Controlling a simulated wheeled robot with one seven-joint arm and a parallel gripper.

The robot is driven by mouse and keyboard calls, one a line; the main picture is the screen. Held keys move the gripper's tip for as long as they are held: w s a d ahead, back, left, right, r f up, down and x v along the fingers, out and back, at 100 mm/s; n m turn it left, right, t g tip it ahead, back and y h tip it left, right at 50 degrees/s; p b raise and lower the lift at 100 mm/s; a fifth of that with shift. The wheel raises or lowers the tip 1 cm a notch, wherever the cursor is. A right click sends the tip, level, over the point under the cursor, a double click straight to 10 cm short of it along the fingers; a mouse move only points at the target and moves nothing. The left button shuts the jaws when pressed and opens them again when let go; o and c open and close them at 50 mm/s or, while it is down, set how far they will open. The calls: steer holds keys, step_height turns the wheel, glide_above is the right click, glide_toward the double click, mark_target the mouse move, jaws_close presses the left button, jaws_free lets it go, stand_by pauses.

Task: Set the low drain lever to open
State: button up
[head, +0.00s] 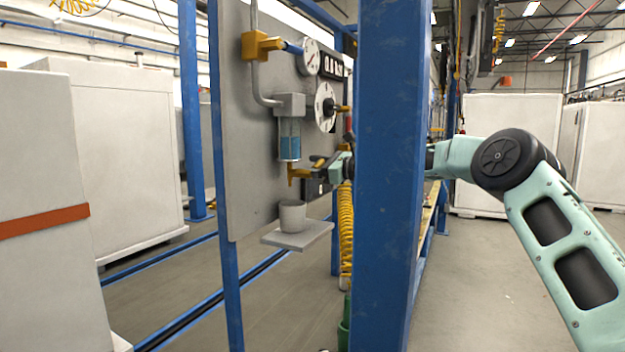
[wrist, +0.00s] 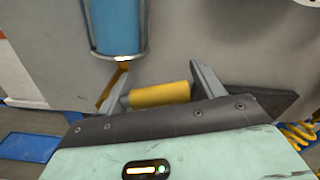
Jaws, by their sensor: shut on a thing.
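The drain valve (head: 296,174) is a yellow fitting below a clear cylinder of blue liquid (head: 289,140) on the grey panel. My gripper (head: 323,164) is at the valve's right side, partly hidden by the blue post. In the wrist view, the yellow drain lever (wrist: 160,94) lies crosswise between the two grey fingers of my gripper (wrist: 160,88), which is shut on it. The cylinder (wrist: 115,25) shows above the lever. I cannot read the lever's setting from these views.
A blue post (head: 388,180) stands close in front of my forearm. A grey cup (head: 292,216) sits on a small shelf (head: 298,237) below the valve. A gauge (head: 311,57) and a round dial (head: 325,107) are above. A yellow coiled hose (head: 346,235) hangs beside the post.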

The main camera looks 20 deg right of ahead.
steer(key=shift+r+n, duration=0.15)
steer(key=shift+n, duration=0.35)
steer(key=o, duration=1.4)
steer(key=shift+s, duration=0.1)
steer(key=b+v, duration=0.2)
steer(key=v, duration=1.5)
steer(key=shift+b, duration=0.3)
steer(key=shift+s+d+r, duration=0.1)
steer(key=shift+d, duration=0.05)
